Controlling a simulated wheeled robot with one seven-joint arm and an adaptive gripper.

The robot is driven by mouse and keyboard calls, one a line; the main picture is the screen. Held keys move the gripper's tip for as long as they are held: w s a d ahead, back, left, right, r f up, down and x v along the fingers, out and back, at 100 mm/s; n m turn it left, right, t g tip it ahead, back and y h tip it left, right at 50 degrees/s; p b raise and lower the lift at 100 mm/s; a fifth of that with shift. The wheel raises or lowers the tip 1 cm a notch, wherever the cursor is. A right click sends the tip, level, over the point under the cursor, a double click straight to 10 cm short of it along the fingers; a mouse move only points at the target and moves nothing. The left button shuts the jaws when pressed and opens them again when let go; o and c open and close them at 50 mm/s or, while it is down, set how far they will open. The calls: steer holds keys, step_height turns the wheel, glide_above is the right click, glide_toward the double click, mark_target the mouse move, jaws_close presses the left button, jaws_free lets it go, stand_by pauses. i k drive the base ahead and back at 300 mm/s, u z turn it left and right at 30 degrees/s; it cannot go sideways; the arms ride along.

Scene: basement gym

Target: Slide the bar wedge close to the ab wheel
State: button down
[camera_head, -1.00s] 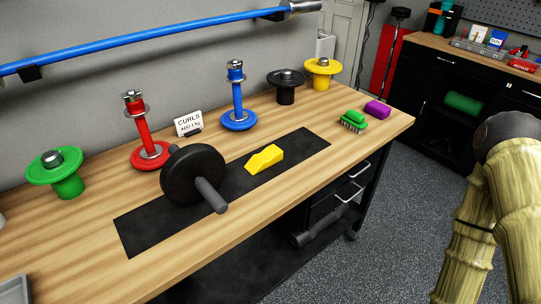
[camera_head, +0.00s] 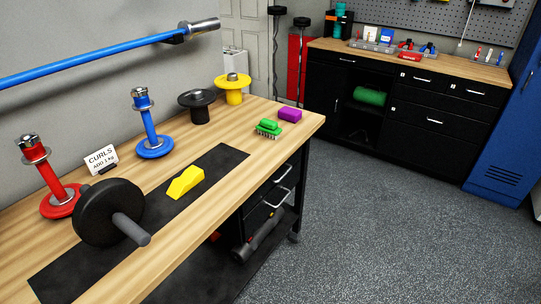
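The yellow bar wedge (camera_head: 185,182) lies on the black mat (camera_head: 222,161) on the wooden workbench. The ab wheel (camera_head: 108,212), a black wheel with a grey handle, stands on the same mat to the left of the wedge and nearer to me. A gap of bare mat separates the two. The wheel hides part of the mat behind it. My gripper is not in view.
Red (camera_head: 57,196) and blue (camera_head: 152,143) plate stands, a CURLS card (camera_head: 101,159), and black (camera_head: 198,106) and yellow (camera_head: 233,90) pieces line the back. A green brush (camera_head: 269,128) and purple block (camera_head: 290,114) lie at the right end. Open floor (camera_head: 370,220) is right of the bench.

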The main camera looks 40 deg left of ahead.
mark_target(193, 175)
steer(key=z, duration=0.95)
steer(key=i, duration=1.35)
steer(key=u, duration=3.35)
